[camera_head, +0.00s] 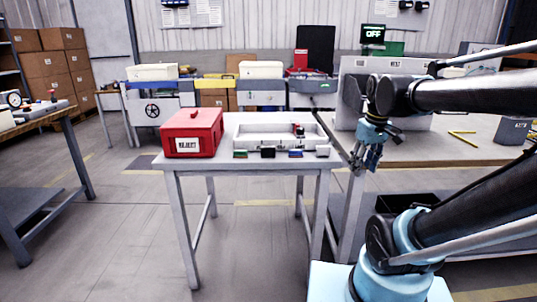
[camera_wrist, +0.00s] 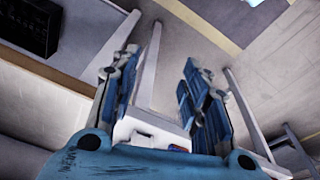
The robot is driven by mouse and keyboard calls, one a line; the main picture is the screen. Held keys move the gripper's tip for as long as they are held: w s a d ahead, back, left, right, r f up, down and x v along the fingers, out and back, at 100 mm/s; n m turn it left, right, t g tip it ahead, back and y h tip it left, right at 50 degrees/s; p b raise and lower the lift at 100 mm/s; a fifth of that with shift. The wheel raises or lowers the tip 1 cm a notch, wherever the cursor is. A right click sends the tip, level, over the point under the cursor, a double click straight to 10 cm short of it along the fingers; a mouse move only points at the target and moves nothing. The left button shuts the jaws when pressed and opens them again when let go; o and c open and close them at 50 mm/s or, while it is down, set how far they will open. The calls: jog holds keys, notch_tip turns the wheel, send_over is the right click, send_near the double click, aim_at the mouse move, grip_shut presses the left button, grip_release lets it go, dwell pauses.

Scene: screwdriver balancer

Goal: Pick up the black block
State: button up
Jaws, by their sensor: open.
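In the head view a small black block (camera_head: 268,152) lies near the front edge of the small grey table (camera_head: 225,161), between a green piece (camera_head: 240,154) and a blue and red piece (camera_head: 295,154). My gripper (camera_head: 364,162) hangs to the right of this table, pointing down, clear of the block. In the wrist view the two blue fingers of my gripper (camera_wrist: 160,75) are spread apart with nothing held between them. I cannot make out the black block in the wrist view; a small red and blue piece (camera_wrist: 178,149) shows low between the fingers.
A red box marked REJECT (camera_head: 192,132) stands on the table's left. A pale tray (camera_head: 275,143) lies behind the blocks, with small red and black items at its right. A larger workbench (camera_head: 460,150) stands close on the right. Floor in front is clear.

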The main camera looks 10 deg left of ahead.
jog(key=w+a+r+n+g, duration=0.1)
jog(key=w+a+r+n, duration=0.4)
jog(key=a, duration=0.3)
jog(key=w+a+r+n, duration=0.3)
jog(key=w+a+r, duration=0.25)
jog(key=a, duration=0.25)
jog(key=n+g, duration=0.1)
jog(key=n, duration=0.5)
send_over(268, 148)
jog(key=w, duration=0.2)
jog(key=shift+y, duration=0.3)
notch_tip(268, 148, down, 8)
jog(key=shift+s+f, duration=0.15)
jog(key=shift+f, duration=0.05)
jog(key=shift+s+a+f, duration=0.1)
jog(key=shift+s+f, duration=0.05)
jog(key=shift+f, duration=1.4)
jog(key=shift+s+a+f, duration=0.1)
jog(key=shift+f, duration=1.4)
jog(key=shift+d, duration=0.1)
grip_shut()
